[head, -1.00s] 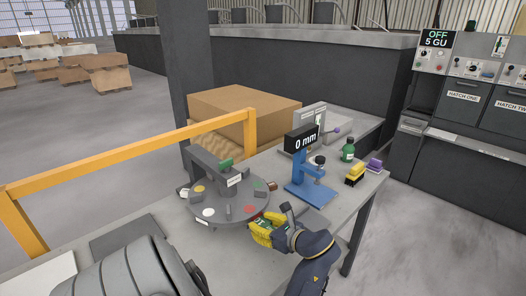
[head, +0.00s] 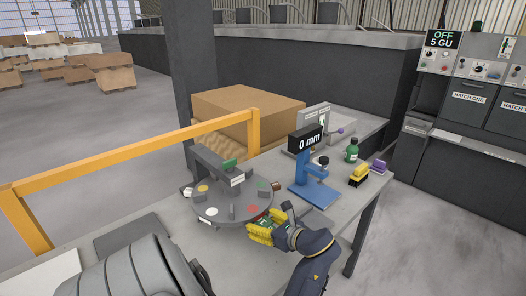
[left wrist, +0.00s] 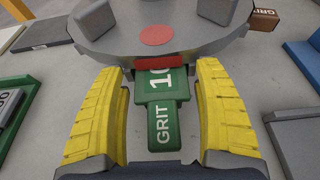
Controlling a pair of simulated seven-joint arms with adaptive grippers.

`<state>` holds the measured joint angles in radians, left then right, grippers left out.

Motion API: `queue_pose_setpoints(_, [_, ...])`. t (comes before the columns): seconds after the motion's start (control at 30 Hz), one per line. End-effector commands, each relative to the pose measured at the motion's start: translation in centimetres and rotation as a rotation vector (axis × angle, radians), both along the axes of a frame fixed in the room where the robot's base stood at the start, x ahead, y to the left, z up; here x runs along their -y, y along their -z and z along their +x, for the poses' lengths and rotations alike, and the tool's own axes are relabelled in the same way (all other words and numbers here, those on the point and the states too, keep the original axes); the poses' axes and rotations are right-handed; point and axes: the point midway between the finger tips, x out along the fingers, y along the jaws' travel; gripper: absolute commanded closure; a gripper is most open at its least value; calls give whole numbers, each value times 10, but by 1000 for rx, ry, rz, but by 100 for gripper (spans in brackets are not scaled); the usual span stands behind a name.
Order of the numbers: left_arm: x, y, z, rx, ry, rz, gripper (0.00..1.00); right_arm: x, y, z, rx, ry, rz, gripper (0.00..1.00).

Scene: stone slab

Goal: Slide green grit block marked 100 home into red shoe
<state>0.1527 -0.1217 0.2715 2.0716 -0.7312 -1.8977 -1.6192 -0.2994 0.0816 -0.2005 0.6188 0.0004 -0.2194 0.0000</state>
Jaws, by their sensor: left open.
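The green grit block (left wrist: 162,110) lies between my left gripper's yellow fingers in the left wrist view. Its print reads GRIT and 10, with the rest of the number cut off at its far end. That end meets the red shoe (left wrist: 160,62) on the rim of the grey round turntable (left wrist: 105,38); how deep it sits inside is hidden. My left gripper (left wrist: 162,118) is open, one finger on each side of the block, with narrow gaps beside its stem. In the head view the left gripper (head: 262,232) is at the turntable's front right edge. My right gripper is out of view.
A blue stand (head: 314,190) with a 0 mm display is right of the turntable.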

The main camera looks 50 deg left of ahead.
Motion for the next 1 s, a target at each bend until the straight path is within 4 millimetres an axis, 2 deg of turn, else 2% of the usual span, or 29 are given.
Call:
queue_pose_setpoints(0.17, [0, -14, 1, 5, -1, 1, 31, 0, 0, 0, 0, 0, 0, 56])
queue_pose_setpoints(0.6, [0, -80, 0, 4, -3, 1, 31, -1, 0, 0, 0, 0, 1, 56])
queue_pose_setpoints(0.8, [0, -96, 0, 2, -2, 1, 31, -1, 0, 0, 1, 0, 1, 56])
queue_pose_setpoints(1.0, [0, -100, 0, 1, -2, 1, 31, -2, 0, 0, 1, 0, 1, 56])
